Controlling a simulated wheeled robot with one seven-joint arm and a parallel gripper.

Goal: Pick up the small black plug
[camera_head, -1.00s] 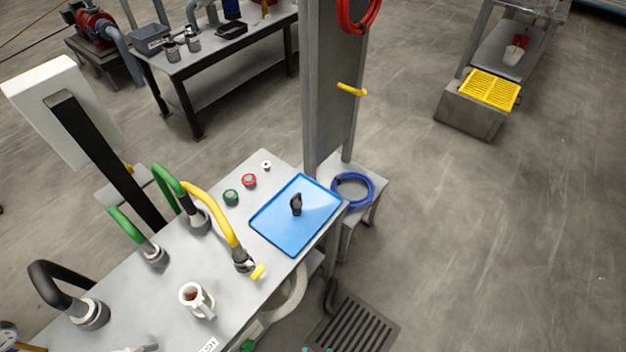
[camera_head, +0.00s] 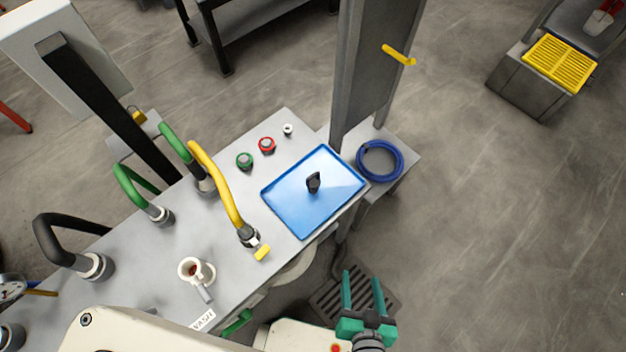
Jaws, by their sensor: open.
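The small black plug (camera_head: 313,183) stands on the blue tray (camera_head: 290,220), near the tray's middle. The tray lies at the right end of the grey bench. My gripper (camera_head: 363,281) shows at the lower middle right, its two teal fingers apart with nothing between them. It is below and right of the tray in the picture, over the floor grate and clear of the plug.
A yellow hose (camera_head: 217,185) with a fitting stands just left of the tray. A grey post (camera_head: 372,70) with a yellow hook rises behind it. A blue hose coil (camera_head: 380,161) lies on a low stand at right. A white mug (camera_head: 196,270) is nearer.

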